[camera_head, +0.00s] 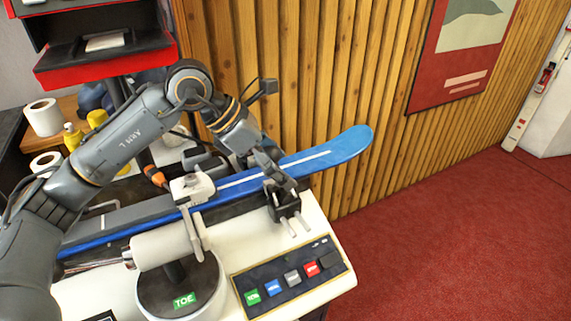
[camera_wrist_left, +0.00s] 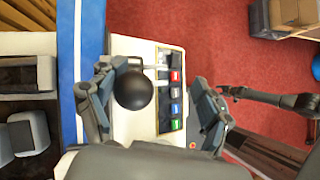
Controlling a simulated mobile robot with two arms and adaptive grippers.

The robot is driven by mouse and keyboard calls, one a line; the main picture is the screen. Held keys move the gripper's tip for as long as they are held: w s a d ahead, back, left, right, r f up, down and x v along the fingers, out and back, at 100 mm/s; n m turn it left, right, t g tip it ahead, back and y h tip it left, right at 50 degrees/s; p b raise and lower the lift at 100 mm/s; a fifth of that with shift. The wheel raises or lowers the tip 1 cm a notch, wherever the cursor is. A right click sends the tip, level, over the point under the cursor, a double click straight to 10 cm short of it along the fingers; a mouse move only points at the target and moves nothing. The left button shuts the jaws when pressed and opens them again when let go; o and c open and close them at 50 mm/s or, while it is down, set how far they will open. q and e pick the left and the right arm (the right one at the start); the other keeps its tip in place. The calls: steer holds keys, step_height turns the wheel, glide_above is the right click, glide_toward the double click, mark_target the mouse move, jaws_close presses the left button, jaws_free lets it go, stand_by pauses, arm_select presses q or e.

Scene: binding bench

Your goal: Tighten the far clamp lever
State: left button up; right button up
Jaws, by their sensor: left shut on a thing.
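A blue ski (camera_head: 335,150) with a white stripe lies along the white bench and passes under the clamps; it also shows in the left wrist view (camera_wrist_left: 68,75). My left gripper (camera_head: 280,190) is low over the bench beside the ski's far part, shut on the far clamp lever. In the left wrist view the lever's black ball knob (camera_wrist_left: 133,90) sits between the fingers, close against the left one. In the head view my gripper hides most of this lever and clamp. The near clamp (camera_head: 192,188) is pale, with a lever hanging down.
A panel (camera_head: 292,278) with several coloured buttons lies on the near bench corner. A round base marked TOE (camera_head: 180,290) stands left of it. A wood-slat wall (camera_head: 330,80) rises behind. Red floor (camera_head: 430,240) is open to the right.

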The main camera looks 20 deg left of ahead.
arm_select(q)
steer(key=shift+s+d, duration=0.1)
steer(key=shift+s, duration=0.4)
steer(key=v, duration=1.2)
steer(key=shift+w+a, duration=0.25)
steer(key=shift+w, duration=0.15)
